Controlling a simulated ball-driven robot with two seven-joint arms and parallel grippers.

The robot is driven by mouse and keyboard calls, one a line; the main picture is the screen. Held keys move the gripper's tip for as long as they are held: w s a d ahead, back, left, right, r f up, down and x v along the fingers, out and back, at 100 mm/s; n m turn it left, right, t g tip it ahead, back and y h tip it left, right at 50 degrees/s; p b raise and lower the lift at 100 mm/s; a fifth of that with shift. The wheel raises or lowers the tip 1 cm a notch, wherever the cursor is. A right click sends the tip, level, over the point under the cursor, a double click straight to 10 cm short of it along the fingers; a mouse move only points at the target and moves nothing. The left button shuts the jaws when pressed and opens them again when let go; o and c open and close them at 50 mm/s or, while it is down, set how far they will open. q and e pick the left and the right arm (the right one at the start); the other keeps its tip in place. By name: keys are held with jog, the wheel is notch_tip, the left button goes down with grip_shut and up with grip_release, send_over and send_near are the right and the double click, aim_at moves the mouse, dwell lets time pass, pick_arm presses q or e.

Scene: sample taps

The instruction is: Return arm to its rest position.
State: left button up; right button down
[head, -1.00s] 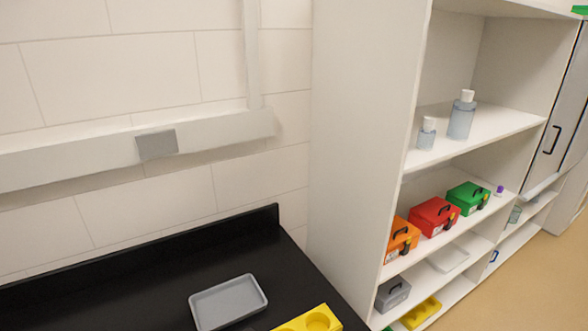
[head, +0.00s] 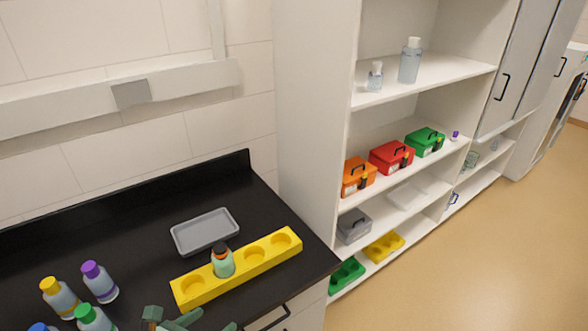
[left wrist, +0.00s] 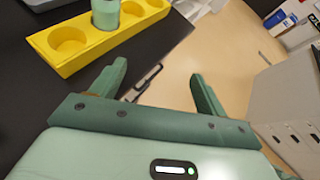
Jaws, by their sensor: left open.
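My left gripper (head: 186,318) shows at the bottom edge of the head view, partly cut off, in front of the yellow rack (head: 196,293). In the left wrist view its two green fingers (left wrist: 158,75) are spread apart with nothing between them. A small bottle with pale green contents (head: 223,266) and an orange and black cap stands upright in a hole of the rack. The bottle (left wrist: 105,15) and rack (left wrist: 100,45) also show in the left wrist view, beyond the left finger and apart from it. My right gripper is not in view.
A grey tray (head: 205,231) lies behind the rack on the black bench (head: 130,215). Several bottles with coloured caps, including a purple-capped one (head: 100,282), stand at left. A white shelf unit (head: 310,120) with toolboxes stands right of the bench. The floor (head: 480,250) is clear.

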pick_arm(q)
notch_tip(320, 180, up, 5)
jog(key=s+a+n+y, duration=0.15)
jog(key=n+y, duration=0.45)
jog(key=n, duration=1.1)
jog(key=s+a+n+g+y, duration=0.45)
jog(key=s+a+n, duration=0.6)
jog(key=n, duration=0.55)
jog(key=s+d+f+g+h+b, duration=0.1)
jog(key=s+d+f+b, duration=0.15)
jog(key=f, duration=1.45)
jog(key=s+d+f+g+h+b, duration=0.15)
jog(key=f+b, duration=0.25)
jog(key=f, duration=1.3)
jog(key=s+f+n+g+h+b, duration=0.1)
jog(key=s+f+b, duration=0.4)
jog(key=s+f, duration=1.2)
notch_tip(320, 180, down, 4)
jog(key=shift+s+d+r+n+g+h, duration=0.15)
jog(key=shift+d+r+n+g+h, duration=0.2)
jog(key=shift+n+g, duration=0.6)
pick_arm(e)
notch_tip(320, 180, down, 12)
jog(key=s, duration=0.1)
